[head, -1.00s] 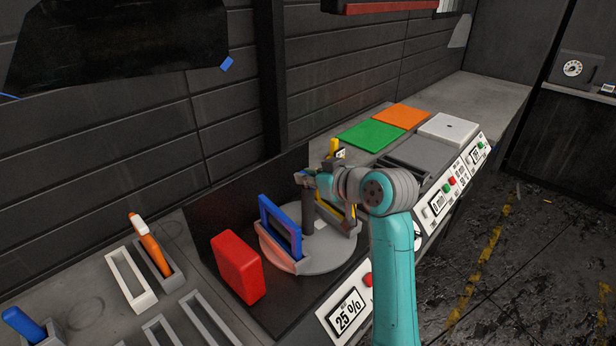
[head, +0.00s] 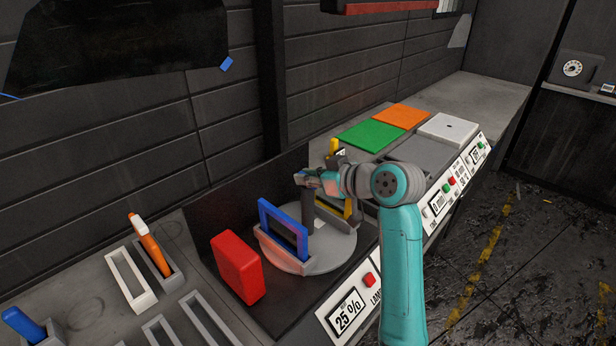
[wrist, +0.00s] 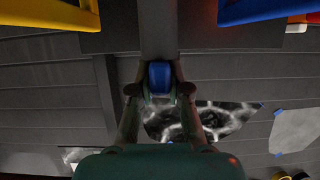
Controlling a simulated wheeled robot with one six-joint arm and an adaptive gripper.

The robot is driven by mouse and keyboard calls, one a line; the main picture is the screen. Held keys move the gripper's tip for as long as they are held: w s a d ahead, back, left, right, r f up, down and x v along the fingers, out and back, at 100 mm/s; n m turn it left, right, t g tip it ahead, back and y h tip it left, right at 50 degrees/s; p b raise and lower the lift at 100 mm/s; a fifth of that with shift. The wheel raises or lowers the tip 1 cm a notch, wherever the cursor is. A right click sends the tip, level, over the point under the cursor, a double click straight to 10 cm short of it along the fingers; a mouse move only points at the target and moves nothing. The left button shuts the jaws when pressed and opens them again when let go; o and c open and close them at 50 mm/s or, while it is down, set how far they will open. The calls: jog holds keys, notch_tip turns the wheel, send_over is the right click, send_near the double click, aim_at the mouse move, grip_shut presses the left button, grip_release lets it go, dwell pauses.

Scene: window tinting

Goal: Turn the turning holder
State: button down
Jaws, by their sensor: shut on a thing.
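The turning holder (head: 335,248) is a round grey disc with a dark upright post (head: 307,208) at its middle. A blue frame (head: 268,222) stands upright in it at the front left.
A red block (head: 237,267) stands close to the disc's left side. A panel reading 25 % (head: 346,313) with a red button (head: 369,280) is in front. Green (head: 368,136), orange (head: 402,116) and white (head: 449,129) plates lie behind at the right. The dark wall is close behind.

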jog(key=c, duration=1.1)
grip_release()
jog(key=v, duration=1.2)
